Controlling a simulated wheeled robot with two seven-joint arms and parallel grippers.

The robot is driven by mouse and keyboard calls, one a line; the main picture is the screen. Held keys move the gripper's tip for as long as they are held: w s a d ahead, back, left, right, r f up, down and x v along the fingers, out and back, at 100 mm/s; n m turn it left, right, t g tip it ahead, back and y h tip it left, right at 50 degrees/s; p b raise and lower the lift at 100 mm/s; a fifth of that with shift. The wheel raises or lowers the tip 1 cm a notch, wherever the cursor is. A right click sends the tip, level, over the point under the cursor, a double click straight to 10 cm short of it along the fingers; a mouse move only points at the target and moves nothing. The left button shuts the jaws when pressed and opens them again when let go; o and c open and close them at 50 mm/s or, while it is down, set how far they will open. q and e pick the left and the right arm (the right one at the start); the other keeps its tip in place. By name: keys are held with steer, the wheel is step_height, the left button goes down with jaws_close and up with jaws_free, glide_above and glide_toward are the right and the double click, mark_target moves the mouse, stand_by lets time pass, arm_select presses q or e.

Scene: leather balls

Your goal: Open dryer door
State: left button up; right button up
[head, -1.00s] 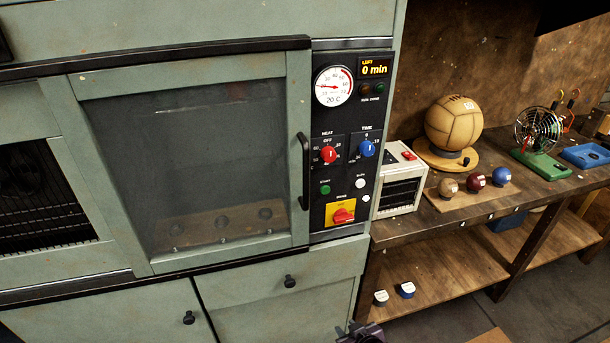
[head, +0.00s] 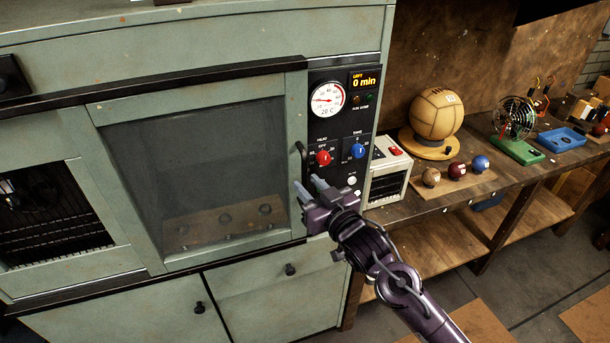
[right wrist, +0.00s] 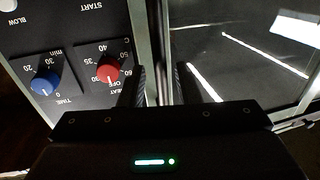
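The dryer door (head: 295,120) is a pale green frame around a dark glass window, and it is shut. Its black vertical handle (head: 301,160) is on the right side of the frame, with its lower end partly hidden by my gripper. My right gripper (head: 309,186) is at the handle's lower part, with its fingers pointing toward the dryer. In the right wrist view its two fingers (right wrist: 160,88) stand apart, in front of the seam between door and control panel. My left gripper is not in view.
The control panel (head: 340,135) with red and blue knobs is right of the door. A small cream heater-like box (head: 388,170) and a wooden bench (head: 405,212) with several balls stand further right. Drawers and cupboards are below the door.

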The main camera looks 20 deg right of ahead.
steer(key=shift+x, duration=1.15)
jaws_close()
